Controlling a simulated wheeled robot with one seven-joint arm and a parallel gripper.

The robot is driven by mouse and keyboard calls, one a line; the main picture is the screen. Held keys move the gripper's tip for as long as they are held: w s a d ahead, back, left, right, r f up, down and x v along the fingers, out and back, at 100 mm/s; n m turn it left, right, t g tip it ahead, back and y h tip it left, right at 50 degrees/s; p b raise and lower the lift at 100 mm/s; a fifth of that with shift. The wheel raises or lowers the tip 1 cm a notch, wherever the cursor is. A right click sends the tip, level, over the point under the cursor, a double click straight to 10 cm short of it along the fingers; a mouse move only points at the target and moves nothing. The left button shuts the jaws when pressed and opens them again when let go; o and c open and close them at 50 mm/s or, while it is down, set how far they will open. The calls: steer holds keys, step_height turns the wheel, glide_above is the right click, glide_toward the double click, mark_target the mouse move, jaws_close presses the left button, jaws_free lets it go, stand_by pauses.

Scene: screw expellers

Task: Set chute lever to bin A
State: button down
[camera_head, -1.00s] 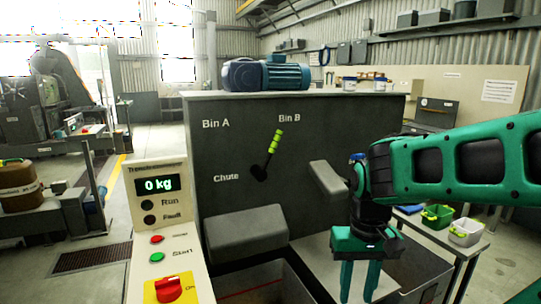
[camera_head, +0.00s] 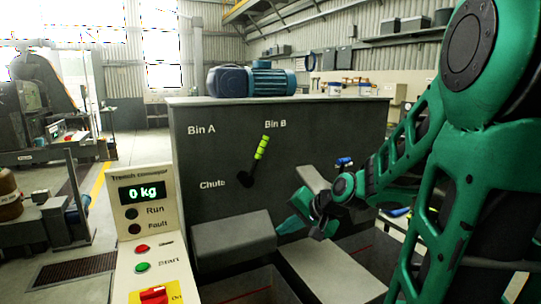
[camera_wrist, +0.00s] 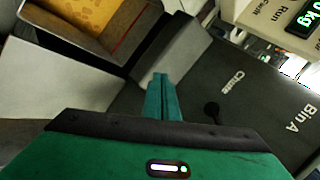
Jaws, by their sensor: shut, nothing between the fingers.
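The chute lever (camera_head: 261,148) has a yellow-green grip and a black shaft, and it stands on the dark machine panel (camera_head: 215,155). It leans up and to the right, its tip just below the "Bin B" label (camera_head: 275,124). The "Bin A" label (camera_head: 201,130) is to its upper left. My gripper (camera_head: 281,228) is shut and empty, below and right of the lever and apart from it. In the wrist view the closed fingers (camera_wrist: 159,80) point forward; the lever's black pivot (camera_wrist: 212,110) shows to their right, while its grip is out of sight.
A grey block-shaped housing (camera_head: 235,236) juts from the panel below the lever, near my fingers. A control post (camera_head: 150,215) reading "0 kg" stands at the left. Blue motors (camera_head: 252,80) sit on top of the machine. The panel in front of the lever is clear.

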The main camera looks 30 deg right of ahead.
mark_target(257, 158)
steer(key=w+d+r+m+t+h, duration=0.1)
steer(key=w+d+r+m+t, duration=0.3)
steer(key=d+r+m, duration=0.1)
steer(key=w+d+r+m+t+h, duration=0.2)
steer(key=w+d+r+m+t, duration=0.2)
steer(key=r, duration=0.5)
steer(key=d+m+t, duration=0.1)
steer(key=d+m, duration=0.1)
steer(key=shift+m, duration=0.4)
steer(key=shift+r, duration=0.1)
steer(key=w+a+r, duration=0.1)
steer(key=w+a, duration=0.1)
steer(key=w, duration=0.9)
steer(key=shift+a+r, duration=0.3)
steer(key=shift+r, duration=0.1)
steer(key=shift+r, duration=0.1)
